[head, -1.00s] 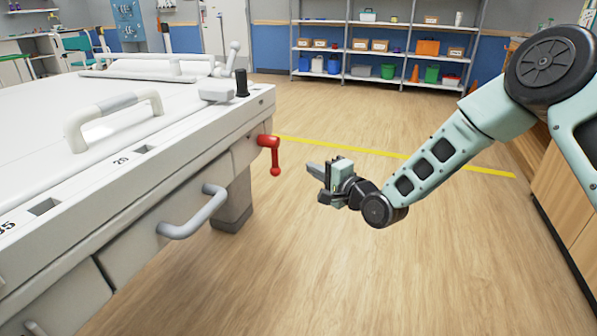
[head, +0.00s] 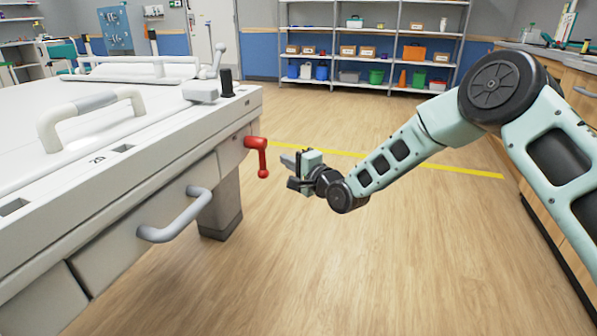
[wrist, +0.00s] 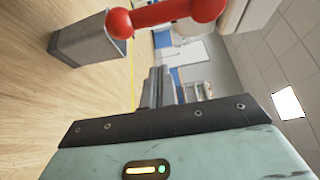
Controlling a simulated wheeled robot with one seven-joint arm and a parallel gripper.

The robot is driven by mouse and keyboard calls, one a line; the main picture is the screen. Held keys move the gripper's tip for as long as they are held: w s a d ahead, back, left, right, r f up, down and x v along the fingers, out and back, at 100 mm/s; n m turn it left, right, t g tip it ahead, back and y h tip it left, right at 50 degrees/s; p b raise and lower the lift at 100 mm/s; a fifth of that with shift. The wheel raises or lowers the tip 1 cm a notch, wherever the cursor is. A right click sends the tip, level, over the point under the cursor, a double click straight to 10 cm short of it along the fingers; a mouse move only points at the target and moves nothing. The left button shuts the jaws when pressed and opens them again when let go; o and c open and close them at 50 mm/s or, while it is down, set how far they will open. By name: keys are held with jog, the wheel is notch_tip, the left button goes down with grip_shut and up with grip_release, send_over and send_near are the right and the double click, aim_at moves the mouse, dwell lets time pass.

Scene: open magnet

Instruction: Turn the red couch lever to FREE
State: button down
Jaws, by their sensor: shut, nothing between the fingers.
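No FREE marking is readable in these frames.
A grey curved handle (head: 175,222) sticks out of the couch side, left of the lever. Wooden cabinets (head: 570,215) line the right. Shelves (head: 370,50) stand at the back. The floor between is clear.

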jog(key=a, duration=0.2)
jog(key=s+a+b, duration=0.1)
jog(key=shift+s+a, duration=0.2)
jog(key=shift+a, duration=0.2)
